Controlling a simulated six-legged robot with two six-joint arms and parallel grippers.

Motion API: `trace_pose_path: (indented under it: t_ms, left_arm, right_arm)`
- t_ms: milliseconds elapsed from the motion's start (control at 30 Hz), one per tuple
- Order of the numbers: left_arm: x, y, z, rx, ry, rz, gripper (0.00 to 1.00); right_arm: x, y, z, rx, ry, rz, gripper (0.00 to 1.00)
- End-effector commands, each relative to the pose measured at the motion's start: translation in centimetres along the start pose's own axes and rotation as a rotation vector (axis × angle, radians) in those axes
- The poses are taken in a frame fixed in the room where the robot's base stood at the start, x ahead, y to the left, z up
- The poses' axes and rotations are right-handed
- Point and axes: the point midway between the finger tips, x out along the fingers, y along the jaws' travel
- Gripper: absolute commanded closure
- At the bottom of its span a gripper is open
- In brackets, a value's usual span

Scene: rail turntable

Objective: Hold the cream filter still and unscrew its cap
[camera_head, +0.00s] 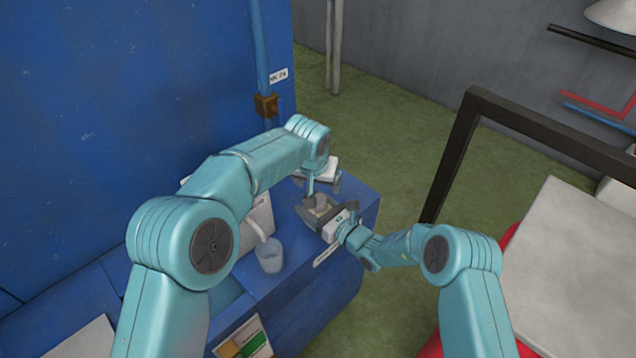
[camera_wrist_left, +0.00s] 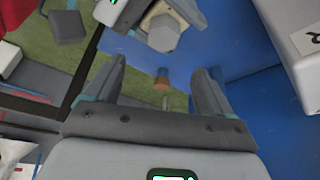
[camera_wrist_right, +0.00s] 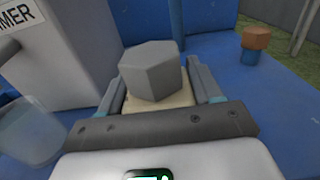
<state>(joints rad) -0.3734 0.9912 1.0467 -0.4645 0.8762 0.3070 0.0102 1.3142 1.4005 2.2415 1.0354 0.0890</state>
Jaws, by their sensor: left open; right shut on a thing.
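The cream filter stands on the blue bench, its grey hexagonal cap (camera_head: 319,203) on top. My right gripper (camera_wrist_right: 160,85) is shut on the cream body (camera_wrist_right: 158,104), below the cap, which is clear of its fingers in the right wrist view (camera_wrist_right: 153,70). My left gripper (camera_head: 323,186) is open and empty, behind and above the filter in the head view. In the left wrist view, the cap (camera_wrist_left: 163,38) lies beyond the left fingertips (camera_wrist_left: 161,68), not between them. The left gripper does not show in the right wrist view.
A clear cup (camera_head: 270,257) and a pale grey box (camera_head: 257,222) with a lettered label (camera_wrist_right: 20,15) stand left of the filter. A brown-topped blue post (camera_wrist_right: 256,40) is behind it. A dark frame (camera_head: 452,160) stands to the right, over green floor.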

Motion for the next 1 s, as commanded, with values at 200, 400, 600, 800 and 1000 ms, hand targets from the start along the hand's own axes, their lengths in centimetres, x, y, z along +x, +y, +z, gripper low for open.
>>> trace_pose_path:
  t_ms: [200,400,600,800,1000]
  left_arm:
    - [-3.8,0.0,0.7,0.003,0.004,0.001,0.45]
    - [-5.7,0.0,1.6,0.007,-0.002,0.001,0.45]
    - [-2.5,0.0,1.7,0.005,-0.003,0.001,0.45]
    - [1.7,0.0,1.7,0.005,-0.003,0.0,0.45]
    - [4.6,0.0,1.6,0.005,-0.001,0.0,0.45]
  right_arm:
    - [0.0,0.0,0.0,0.0,0.0,0.0,0.91]
    - [0.0,0.0,0.0,0.0,0.0,0.0,0.91]
    - [0.0,0.0,0.0,0.0,-0.001,0.0,0.91]
    - [0.0,0.0,0.0,0.0,0.0,0.0,0.91]
    - [0.0,0.0,0.0,0.0,0.0,0.0,0.91]
